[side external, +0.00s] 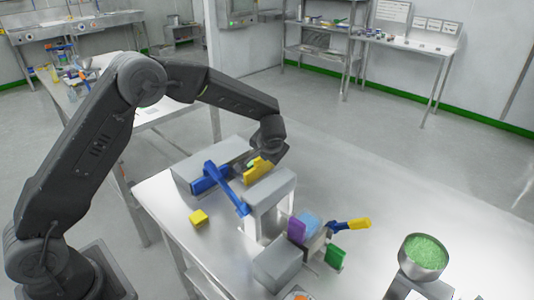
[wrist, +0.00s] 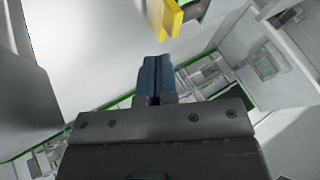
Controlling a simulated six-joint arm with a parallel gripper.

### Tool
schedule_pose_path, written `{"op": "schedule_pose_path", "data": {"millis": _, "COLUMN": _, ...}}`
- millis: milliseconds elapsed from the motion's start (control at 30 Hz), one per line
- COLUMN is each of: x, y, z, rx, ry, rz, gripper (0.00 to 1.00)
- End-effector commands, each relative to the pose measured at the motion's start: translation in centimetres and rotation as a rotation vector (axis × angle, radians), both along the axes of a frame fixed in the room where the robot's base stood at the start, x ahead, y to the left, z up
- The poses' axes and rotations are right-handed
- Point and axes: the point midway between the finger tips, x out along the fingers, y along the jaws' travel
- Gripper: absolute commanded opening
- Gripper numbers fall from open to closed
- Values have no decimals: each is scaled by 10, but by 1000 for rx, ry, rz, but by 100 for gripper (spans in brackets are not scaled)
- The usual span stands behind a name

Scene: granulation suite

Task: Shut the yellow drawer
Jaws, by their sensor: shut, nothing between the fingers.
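The yellow drawer's front (side external: 258,169) shows at the grey cabinet (side external: 222,153) on the steel table in the side view. How far it stands out is hard to tell there, as my arm and a grey block partly hide it. A yellow piece (wrist: 171,16), seemingly the same part, shows at the top of the wrist view. My gripper (wrist: 157,78) has its blue fingers together with nothing between them. It is apart from the yellow piece in the wrist picture. In the side view my arm's end is just above and behind the yellow front.
A blue drawer front (side external: 210,179) and long blue bar (side external: 226,188) are beside the yellow part. A grey block (side external: 269,190) stands in front. A yellow block (side external: 198,216) lies left. Purple (side external: 297,229) and green (side external: 335,256) parts and a green-filled bowl (side external: 426,253) are right.

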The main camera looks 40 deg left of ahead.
Motion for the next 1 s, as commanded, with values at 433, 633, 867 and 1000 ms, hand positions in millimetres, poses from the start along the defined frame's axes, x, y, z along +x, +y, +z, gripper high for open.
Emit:
{"op": "schedule_pose_path", "data": {"millis": 433, "x": 24, "y": 31, "z": -52, "rx": -1, "ry": 1, "rz": 0, "gripper": 0}}
{"op": "schedule_pose_path", "data": {"millis": 633, "x": 26, "y": 33, "z": -56, "rx": -1, "ry": 0, "rz": -1, "gripper": 0}}
{"op": "schedule_pose_path", "data": {"millis": 867, "x": 26, "y": 33, "z": -55, "rx": -1, "ry": 1, "rz": 0, "gripper": 0}}
{"op": "schedule_pose_path", "data": {"millis": 1000, "x": 26, "y": 53, "z": -55, "rx": 0, "ry": 1, "rz": 5, "gripper": 0}}
